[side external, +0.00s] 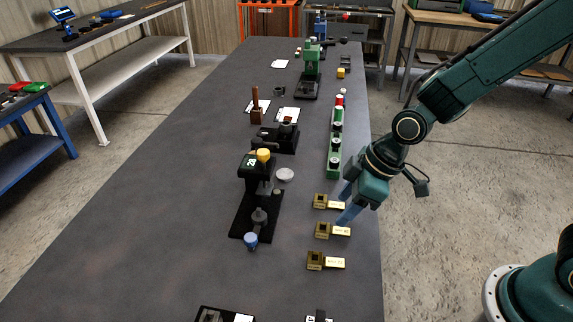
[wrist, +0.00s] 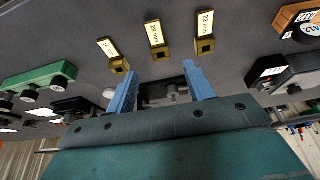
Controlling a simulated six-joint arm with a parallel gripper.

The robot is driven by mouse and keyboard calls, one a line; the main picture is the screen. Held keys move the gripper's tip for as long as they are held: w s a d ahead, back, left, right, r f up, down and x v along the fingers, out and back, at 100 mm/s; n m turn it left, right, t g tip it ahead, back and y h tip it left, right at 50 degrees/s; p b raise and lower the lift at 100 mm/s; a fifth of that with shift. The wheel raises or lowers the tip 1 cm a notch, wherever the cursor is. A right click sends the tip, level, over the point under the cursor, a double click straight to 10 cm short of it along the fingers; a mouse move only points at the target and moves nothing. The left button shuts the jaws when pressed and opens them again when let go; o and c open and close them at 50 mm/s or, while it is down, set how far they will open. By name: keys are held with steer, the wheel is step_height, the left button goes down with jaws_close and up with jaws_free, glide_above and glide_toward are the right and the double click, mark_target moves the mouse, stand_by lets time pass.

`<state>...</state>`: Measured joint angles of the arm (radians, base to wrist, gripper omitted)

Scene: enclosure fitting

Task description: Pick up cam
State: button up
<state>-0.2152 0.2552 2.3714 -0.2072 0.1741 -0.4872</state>
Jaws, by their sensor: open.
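Three small brass blocks with square sockets and pale label plates stand in a row near the table's right edge: the far one (side external: 320,201), the middle one (side external: 322,231) and the near one (side external: 315,261). They also show at the top of the wrist view, as left (wrist: 119,66), middle (wrist: 160,52) and right (wrist: 205,45) blocks. I cannot tell which part is the cam. My gripper (side external: 342,210) has its blue fingers spread and pointing down by the far and middle blocks. In the wrist view nothing is between my fingertips (wrist: 160,69).
A black-based fixture (side external: 246,218) with a yellow knob stands left of the blocks, beside a pale disc (side external: 285,175). A green rail (side external: 333,165) with dark knobs lies beyond them. The table's left side is clear.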

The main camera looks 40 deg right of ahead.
mark_target(327, 228)
steer(key=shift+x, duration=1.1)
steer(key=shift+f, duration=0.15)
steer(key=shift+x, duration=2.5)
steer(key=shift+s, duration=0.1)
jaws_close()
step_height(327, 228, up, 20)
